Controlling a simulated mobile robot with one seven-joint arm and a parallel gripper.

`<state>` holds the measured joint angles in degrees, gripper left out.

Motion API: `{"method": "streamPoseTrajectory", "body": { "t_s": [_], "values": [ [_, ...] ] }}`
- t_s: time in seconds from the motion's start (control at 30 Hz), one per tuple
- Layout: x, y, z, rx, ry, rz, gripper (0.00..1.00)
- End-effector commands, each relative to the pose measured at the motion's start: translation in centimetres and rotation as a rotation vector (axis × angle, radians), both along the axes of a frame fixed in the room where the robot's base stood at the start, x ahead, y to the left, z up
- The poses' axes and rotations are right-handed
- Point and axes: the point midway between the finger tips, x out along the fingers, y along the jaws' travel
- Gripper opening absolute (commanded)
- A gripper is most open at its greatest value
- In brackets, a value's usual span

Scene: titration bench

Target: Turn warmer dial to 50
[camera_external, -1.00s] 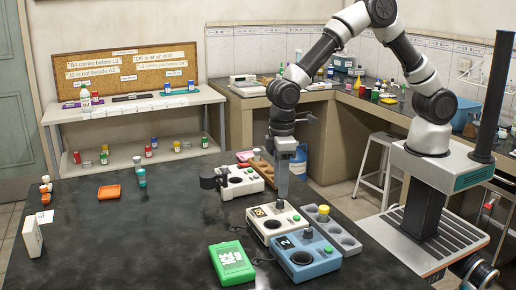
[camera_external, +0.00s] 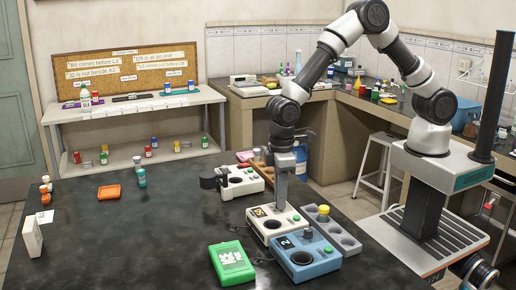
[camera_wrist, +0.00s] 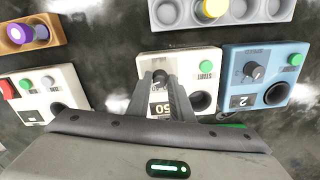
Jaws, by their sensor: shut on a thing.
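The white warmer (camera_external: 262,231) stands on the black bench, left of the blue unit. In the wrist view, the warmer (camera_wrist: 204,53) has a green button marked START, a dark round well and a small display (camera_wrist: 160,107). The display digits look like 50, partly covered by my fingers. The dark dial (camera_wrist: 160,75) sits between my fingertips. My gripper (camera_wrist: 161,80) is shut on the dial, pointing down. In the external view, my gripper (camera_external: 280,205) reaches down to the warmer's top and hides the dial.
A blue unit (camera_external: 318,269) marked 2, with its own knob, stands right beside the warmer. A grey holder (camera_external: 346,241) with a yellow-topped item is behind them. A white unit (camera_external: 240,190) stands farther back, and a green box (camera_external: 231,262) lies front left.

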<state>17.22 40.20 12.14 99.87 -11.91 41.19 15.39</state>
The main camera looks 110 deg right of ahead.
Motion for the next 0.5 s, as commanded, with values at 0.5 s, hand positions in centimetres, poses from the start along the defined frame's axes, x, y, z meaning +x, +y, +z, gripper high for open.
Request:
{"method": "streamPoseTrajectory", "body": {
  "t_s": [0.5],
  "values": [
    [0.02, 0.01, 0.05, 0.001, 0.000, 0.098, 0.35]
  ]
}}
